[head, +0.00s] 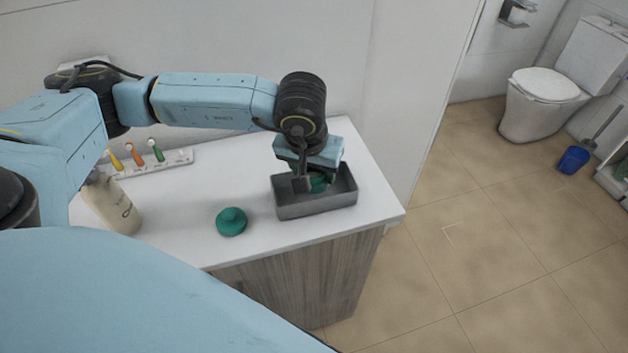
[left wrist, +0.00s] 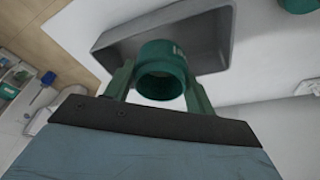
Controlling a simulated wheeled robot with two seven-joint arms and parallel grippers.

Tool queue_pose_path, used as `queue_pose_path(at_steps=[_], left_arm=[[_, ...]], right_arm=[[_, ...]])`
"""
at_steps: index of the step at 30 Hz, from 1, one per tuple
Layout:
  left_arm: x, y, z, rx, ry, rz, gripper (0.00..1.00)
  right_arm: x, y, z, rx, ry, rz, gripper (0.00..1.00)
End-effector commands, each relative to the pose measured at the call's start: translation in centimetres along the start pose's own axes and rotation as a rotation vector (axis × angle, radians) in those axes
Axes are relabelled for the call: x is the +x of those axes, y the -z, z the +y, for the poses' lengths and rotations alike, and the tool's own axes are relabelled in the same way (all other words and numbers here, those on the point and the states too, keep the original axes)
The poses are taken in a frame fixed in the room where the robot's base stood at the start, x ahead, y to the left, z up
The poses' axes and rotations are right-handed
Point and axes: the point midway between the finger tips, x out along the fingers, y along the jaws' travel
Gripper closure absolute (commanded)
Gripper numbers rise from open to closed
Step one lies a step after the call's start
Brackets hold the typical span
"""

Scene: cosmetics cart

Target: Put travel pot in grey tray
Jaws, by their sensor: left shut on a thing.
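The travel pot is a small green round jar, open at the end facing the camera in the left wrist view (left wrist: 162,70). My left gripper (head: 308,183) is shut on it, with one finger on each side. In the head view, a bit of the green pot (head: 319,184) shows between the fingers, at the grey tray (head: 318,208). The tray is a rectangular, low-walled box near the right end of the white counter; its wall also shows in the left wrist view (left wrist: 215,35). The pot is over or inside the tray; whether it touches the floor is hidden. My right gripper is not in view.
A green knobbed lid-like piece (head: 231,222) lies on the counter left of the tray. A cream bottle (head: 112,205) and a white holder with several coloured brushes (head: 177,160) stand farther left. The wall rises close behind the tray.

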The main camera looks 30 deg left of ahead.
Motion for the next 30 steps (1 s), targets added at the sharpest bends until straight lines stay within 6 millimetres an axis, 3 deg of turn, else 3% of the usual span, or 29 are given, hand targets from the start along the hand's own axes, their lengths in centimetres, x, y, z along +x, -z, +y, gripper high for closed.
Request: queue_pose_path(at_steps=[10,21,22,24,30], left_arm=[[3.6,-1.0,0.0,0.0,0.001,-0.001,0.73],[4.0,-1.1,0.0,0.0,0.0,0.001,0.73],[4.1,-1.1,0.0,0.001,0.001,0.0,0.44],[4.0,-1.1,0.0,0.001,0.001,0.0,0.36],[4.0,-1.1,0.0,0.0,0.001,0.0,0.36]], right_arm=[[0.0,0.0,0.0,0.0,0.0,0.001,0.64],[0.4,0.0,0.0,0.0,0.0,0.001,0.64],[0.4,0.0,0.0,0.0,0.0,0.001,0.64],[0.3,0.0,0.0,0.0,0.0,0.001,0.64],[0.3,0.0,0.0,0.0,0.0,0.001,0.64]])
